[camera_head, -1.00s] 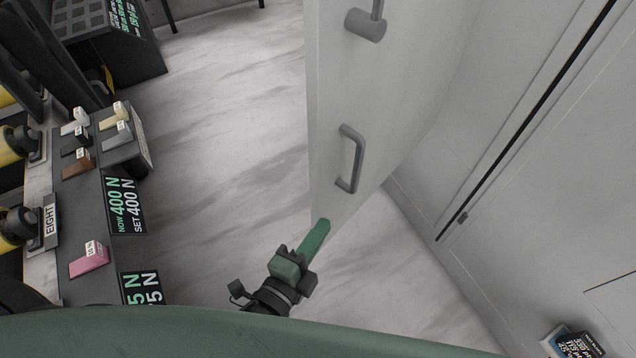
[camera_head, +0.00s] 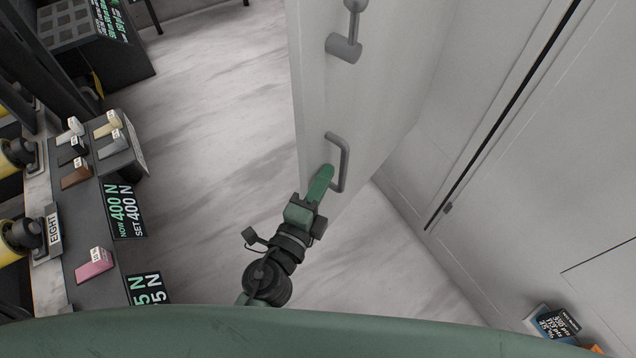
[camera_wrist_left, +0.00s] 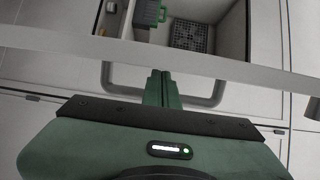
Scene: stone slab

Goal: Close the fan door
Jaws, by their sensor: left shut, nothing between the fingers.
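The fan door (camera_head: 385,90) is a white panel standing open, swung out from the white cabinet wall on the right in the head view. It has a grey bar handle (camera_head: 345,163) and a grey cylindrical fitting (camera_head: 343,47) above it. My left gripper (camera_head: 321,180) is shut and empty, with its green fingers at the door's edge beside the handle. In the left wrist view the shut fingers (camera_wrist_left: 161,88) point at the door's edge (camera_wrist_left: 200,62), in front of the handle (camera_wrist_left: 205,97). Whether they touch the door I cannot tell. My right gripper is not in view.
A dark bench (camera_head: 85,240) with small coloured blocks and force displays stands at the left. Pale marbled floor (camera_head: 215,150) lies free between bench and door. Small boxes (camera_head: 553,325) lie at lower right. The wrist view shows an open compartment (camera_wrist_left: 190,35) holding a green object.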

